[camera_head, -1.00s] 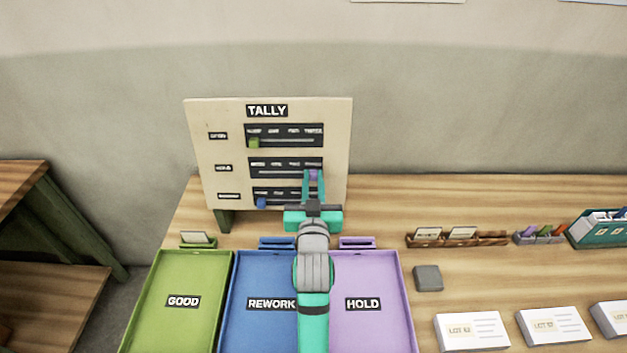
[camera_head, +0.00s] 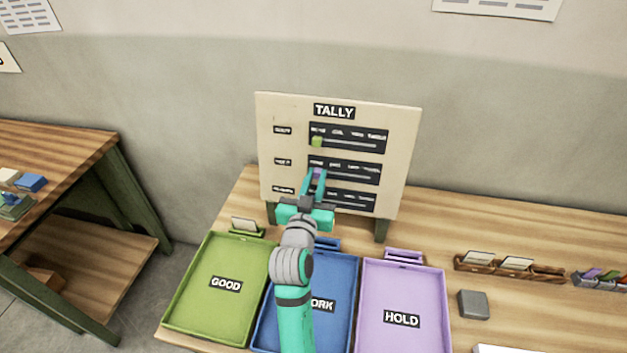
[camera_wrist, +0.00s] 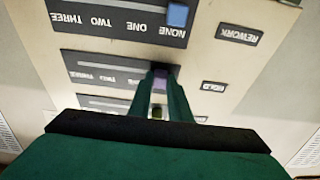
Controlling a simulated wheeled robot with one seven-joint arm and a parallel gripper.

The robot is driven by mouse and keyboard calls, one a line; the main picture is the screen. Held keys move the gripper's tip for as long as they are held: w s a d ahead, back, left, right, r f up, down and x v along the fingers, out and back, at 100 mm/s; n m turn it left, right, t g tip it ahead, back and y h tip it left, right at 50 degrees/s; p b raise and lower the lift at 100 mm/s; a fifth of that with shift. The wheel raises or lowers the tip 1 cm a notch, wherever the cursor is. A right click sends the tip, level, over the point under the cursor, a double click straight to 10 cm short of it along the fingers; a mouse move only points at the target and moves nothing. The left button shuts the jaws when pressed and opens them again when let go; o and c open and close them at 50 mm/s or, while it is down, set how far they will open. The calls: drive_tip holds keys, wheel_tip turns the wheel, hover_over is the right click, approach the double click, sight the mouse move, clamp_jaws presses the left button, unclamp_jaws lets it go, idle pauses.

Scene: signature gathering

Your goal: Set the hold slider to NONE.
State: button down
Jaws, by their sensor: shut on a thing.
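The TALLY board (camera_head: 400,150) stands upright behind the trays with three slider rows. My gripper (camera_head: 316,178) is shut on the purple hold slider knob (camera_wrist: 160,83) in the middle row. The knob is at the left end of its slot (camera_head: 350,178) in the head view. The wrist view shows the board upside down; there the knob is at the same end as NONE on the REWORK row. The hold row's own end label is hidden by my fingers. The green knob (camera_head: 317,141) and the blue knob (camera_wrist: 177,15) also sit at the NONE end.
Green GOOD (camera_head: 185,300), blue REWORK (camera_head: 345,285) and purple HOLD (camera_head: 435,300) trays lie in front of the board. Card holders (camera_head: 510,268) and a grey block (camera_head: 473,304) are to the right. Another wooden table (camera_head: 70,150) stands at left.

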drive_tip(key=shift+w+a+r, duration=0.1)
drive_tip(key=shift+w+a, duration=0.05)
drive_tip(key=shift+a, duration=0.4)
drive_tip(key=c, duration=1.6)
unclamp_jaws()
drive_tip(key=shift+a, duration=0.1)
drive_tip(key=shift+c, duration=0.2)
drive_tip(key=shift+s, duration=0.25)
drive_tip(key=v, duration=1)
drive_tip(key=shift+s, duration=0.2)
